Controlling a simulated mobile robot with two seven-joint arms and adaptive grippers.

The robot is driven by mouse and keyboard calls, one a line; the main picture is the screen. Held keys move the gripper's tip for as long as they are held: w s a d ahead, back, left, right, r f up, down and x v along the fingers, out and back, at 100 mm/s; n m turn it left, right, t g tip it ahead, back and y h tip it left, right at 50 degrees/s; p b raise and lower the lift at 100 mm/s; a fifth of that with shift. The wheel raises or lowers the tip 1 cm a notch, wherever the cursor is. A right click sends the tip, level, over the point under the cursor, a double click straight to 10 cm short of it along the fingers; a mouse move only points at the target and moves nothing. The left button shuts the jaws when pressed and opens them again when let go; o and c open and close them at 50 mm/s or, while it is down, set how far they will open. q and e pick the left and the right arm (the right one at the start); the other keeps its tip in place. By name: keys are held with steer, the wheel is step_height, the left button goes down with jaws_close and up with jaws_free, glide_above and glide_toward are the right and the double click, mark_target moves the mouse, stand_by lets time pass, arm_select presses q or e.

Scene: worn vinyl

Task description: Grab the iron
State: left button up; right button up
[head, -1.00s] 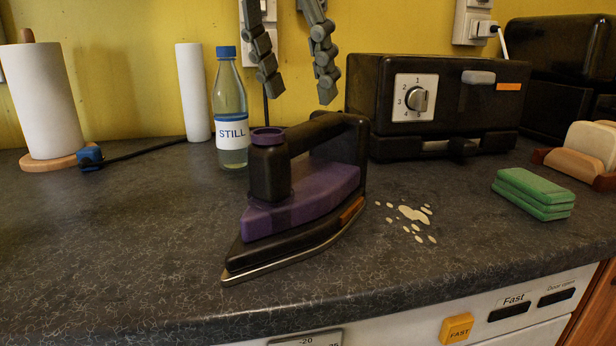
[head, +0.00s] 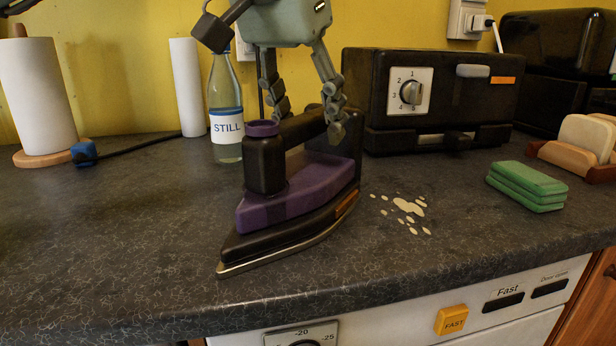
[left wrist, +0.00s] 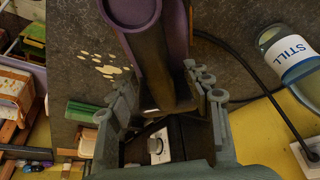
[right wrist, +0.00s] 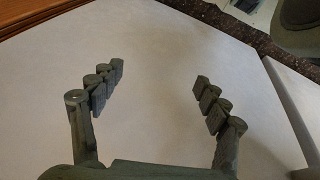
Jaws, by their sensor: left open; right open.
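The iron (head: 300,190) stands on its soleplate on the dark counter in the head view, with a purple body, a black handle and a purple cap at its front. My left gripper (head: 308,125) is open above the handle, with one finger in front of it and the other behind it. In the left wrist view the iron (left wrist: 148,15) lies between the spread fingers of my left gripper (left wrist: 163,97); I cannot tell whether they touch it. My right gripper (right wrist: 155,85) is open and empty in its wrist view, before a plain white surface.
A water bottle (head: 226,110) stands behind the iron at left, with paper rolls (head: 38,95) farther left. A black oven (head: 440,95) is behind at right. Pale spilled drops (head: 408,207) and green sponges (head: 527,187) lie to the right. The counter's left front is clear.

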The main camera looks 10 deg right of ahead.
arm_select(q)
steer(key=shift+f, duration=0.2)
stand_by(0.3)
jaws_close()
steer(key=shift+r, duration=0.15)
stand_by(0.4)
